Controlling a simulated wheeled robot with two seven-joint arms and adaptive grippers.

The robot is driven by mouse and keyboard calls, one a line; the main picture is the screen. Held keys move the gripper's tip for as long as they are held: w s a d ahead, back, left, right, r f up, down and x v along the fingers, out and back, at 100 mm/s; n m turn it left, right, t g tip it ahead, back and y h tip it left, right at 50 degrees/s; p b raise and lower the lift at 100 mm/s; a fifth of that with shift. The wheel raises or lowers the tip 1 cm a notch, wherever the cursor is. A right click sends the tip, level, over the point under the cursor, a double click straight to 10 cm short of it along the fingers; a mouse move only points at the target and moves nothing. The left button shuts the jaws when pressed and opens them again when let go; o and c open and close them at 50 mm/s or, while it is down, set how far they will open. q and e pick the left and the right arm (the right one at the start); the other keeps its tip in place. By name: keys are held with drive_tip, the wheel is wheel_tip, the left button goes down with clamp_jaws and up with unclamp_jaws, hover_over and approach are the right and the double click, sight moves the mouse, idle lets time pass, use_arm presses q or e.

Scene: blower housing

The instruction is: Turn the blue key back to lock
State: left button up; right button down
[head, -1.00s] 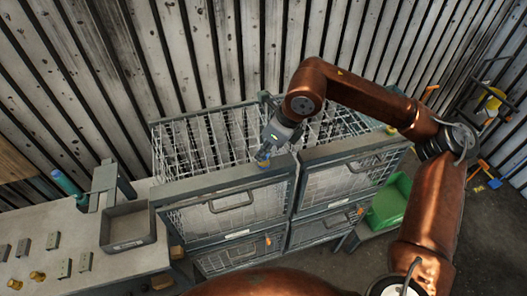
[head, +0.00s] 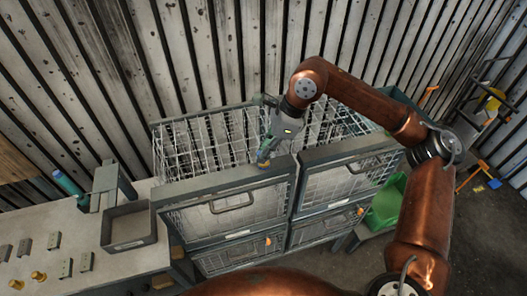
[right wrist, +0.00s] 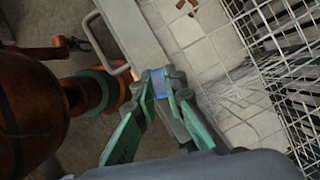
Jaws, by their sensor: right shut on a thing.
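The blue key (right wrist: 158,83) shows between the fingertips of my right gripper (right wrist: 160,90) in the right wrist view. In the head view my right gripper (head: 264,158) reaches down to the top front rail of the upper left wire-mesh drawer (head: 229,202). It is shut on the blue key. The fingers hide most of the key, so I cannot tell its exact angle. My left gripper is not in view.
Orange keys (head: 268,240) show on the cabinet's front lower down. A second mesh drawer (head: 345,172) stands to the right. A workbench (head: 140,262) with a grey tray (head: 128,228) is at left. A green bin (head: 388,203) is at right.

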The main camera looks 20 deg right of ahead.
drive_tip(key=n+g, duration=0.1)
drive_tip(key=n, duration=0.3)
drive_tip(key=shift+g+p, duration=0.3)
drive_tip(key=shift+p, duration=0.1)
drive_tip(key=c, duration=1.9)
unclamp_jaws()
